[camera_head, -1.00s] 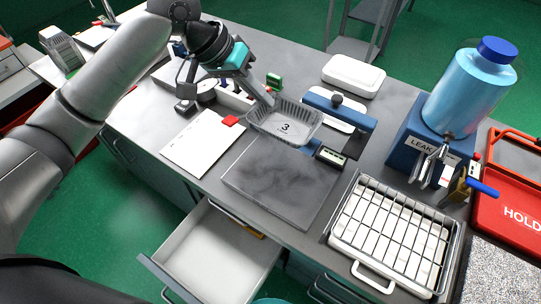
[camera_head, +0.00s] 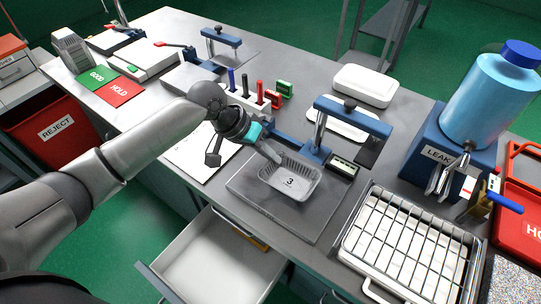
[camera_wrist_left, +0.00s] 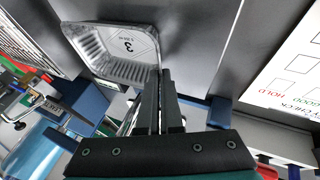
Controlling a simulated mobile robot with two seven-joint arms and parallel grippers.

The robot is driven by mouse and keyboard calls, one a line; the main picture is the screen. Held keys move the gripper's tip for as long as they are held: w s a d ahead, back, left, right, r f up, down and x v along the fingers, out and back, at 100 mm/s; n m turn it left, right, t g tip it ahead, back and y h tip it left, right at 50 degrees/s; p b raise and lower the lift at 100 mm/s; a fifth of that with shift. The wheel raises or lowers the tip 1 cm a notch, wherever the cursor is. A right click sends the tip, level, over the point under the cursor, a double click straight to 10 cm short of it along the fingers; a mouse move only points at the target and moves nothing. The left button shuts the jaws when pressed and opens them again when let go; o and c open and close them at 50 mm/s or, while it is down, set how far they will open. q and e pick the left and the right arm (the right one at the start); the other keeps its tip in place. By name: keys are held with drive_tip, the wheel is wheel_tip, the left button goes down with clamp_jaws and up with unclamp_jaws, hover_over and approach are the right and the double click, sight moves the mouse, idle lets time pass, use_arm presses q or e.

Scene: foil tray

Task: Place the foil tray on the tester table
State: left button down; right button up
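The foil tray (camera_head: 290,180) is a shallow silver tray marked 3. In the head view it appears over the back part of a flat grey slab (camera_head: 298,222), which I take to be the tester table. My left gripper (camera_head: 277,158) is shut on the tray's rim at its back left corner. In the left wrist view the fingers (camera_wrist_left: 160,75) are close together at the rim of the tray (camera_wrist_left: 115,68). The tray looks roughly level. I cannot tell whether its base touches the slab.
A blue clamp bridge (camera_head: 352,114) and a small display (camera_head: 343,166) stand behind the slab. A wire rack over white items (camera_head: 405,245) is to the right, with the blue leak tester (camera_head: 430,152) beyond. An open drawer (camera_head: 215,260) juts out in front.

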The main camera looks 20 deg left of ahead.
use_arm(q)
drive_tip(key=c, duration=1.1)
unclamp_jaws()
drive_tip(key=shift+f, duration=0.1)
